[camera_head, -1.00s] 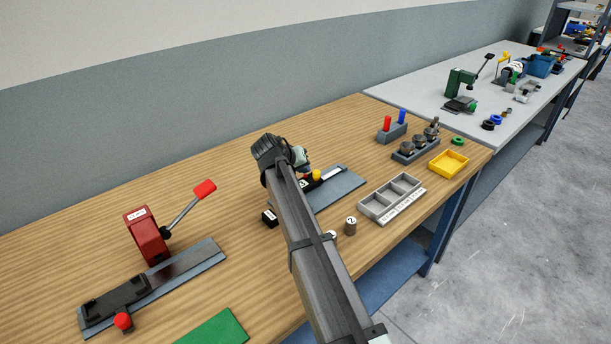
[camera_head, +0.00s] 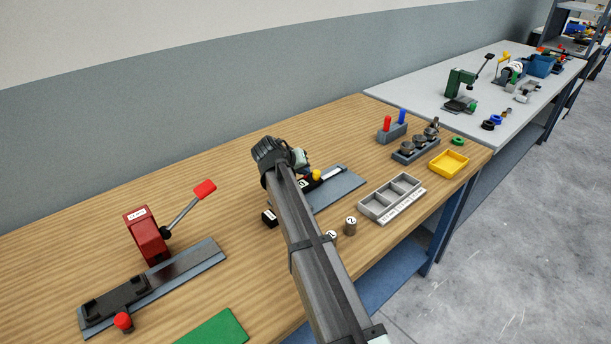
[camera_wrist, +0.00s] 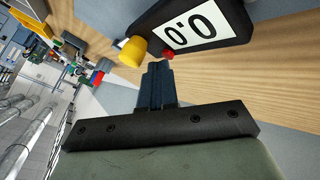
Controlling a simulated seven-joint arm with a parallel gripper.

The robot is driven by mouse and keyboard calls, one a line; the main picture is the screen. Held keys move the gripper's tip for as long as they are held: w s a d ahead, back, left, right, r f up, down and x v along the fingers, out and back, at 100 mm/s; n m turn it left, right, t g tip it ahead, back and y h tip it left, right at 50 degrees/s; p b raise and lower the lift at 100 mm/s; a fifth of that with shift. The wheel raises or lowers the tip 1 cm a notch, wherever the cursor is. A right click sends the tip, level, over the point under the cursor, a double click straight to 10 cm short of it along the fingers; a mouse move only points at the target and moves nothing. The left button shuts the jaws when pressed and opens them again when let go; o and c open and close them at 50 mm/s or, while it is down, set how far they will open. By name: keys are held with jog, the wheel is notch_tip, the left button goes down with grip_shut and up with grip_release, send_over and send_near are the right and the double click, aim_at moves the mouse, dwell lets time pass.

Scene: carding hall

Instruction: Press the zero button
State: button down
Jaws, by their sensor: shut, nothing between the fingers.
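The gauge's dark housing with a white display reading 0.0 (camera_wrist: 190,25) is at the top of the wrist view. A small red button (camera_wrist: 168,55) sits on its edge, beside a larger yellow knob (camera_wrist: 133,50). I cannot read any label on the button. My gripper (camera_wrist: 157,66) is shut and empty, its tips just below the red button in the picture; I cannot tell whether they touch it. In the head view the yellow knob (camera_head: 316,174) shows by the grey base plate (camera_head: 342,187); my arm hides the fingertips and the button.
A grey compartment tray (camera_head: 391,197) and a yellow tray (camera_head: 448,163) lie to the right. A red lever press (camera_head: 147,236) stands at the left, with clear wooden table between.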

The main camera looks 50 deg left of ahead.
aim_at(303, 178)
jog(key=shift+r, duration=0.8)
jog(key=shift+r, duration=0.1)
notch_tip(303, 178, up, 5)
jog(key=shift+f, duration=0.1)
dwell(0.5)
dwell(0.7)
